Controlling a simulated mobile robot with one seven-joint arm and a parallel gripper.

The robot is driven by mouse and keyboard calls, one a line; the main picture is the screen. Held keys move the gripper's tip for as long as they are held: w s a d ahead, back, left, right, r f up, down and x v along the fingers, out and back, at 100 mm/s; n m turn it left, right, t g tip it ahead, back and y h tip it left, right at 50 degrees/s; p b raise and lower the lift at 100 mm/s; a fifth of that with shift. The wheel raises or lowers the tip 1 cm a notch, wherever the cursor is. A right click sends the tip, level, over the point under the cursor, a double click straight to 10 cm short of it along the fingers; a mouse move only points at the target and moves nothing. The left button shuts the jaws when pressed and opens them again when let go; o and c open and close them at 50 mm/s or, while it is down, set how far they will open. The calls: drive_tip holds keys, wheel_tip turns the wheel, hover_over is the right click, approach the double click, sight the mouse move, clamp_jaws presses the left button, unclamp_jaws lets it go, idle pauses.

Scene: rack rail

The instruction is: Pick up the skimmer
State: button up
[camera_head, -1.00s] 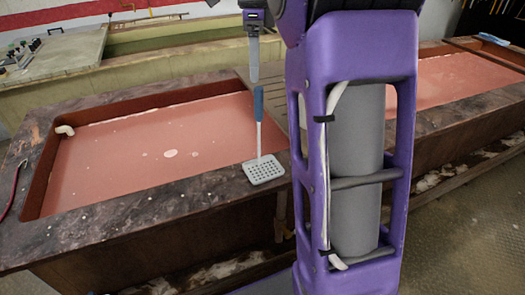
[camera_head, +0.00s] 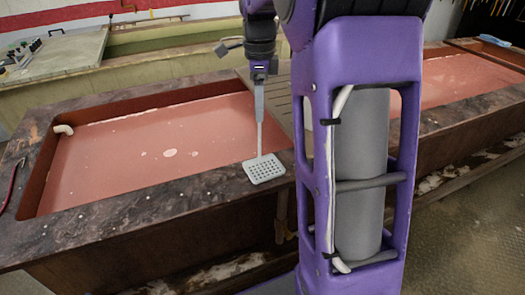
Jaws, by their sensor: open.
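The skimmer (camera_head: 264,169) has a pale grey square head with rows of holes, lying on the dark stone rim of the near basin. Its thin shaft rises upward in the picture from the head. Its blue handle is hidden behind my gripper. My gripper (camera_head: 259,108) points down over the handle end, its fingers seen edge-on as one grey strip in line with the shaft. It is open. I cannot tell whether the fingers touch the handle.
The near basin (camera_head: 32,182) with a reddish bottom lies left of the skimmer. A slatted board (camera_head: 279,90) is behind my gripper. A second reddish basin is at right, partly behind my purple arm. A blue item (camera_head: 494,40) lies at the far right.

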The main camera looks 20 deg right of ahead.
clamp_jaws()
drive_tip(key=shift+r, duration=0.1)
idle(0.3)
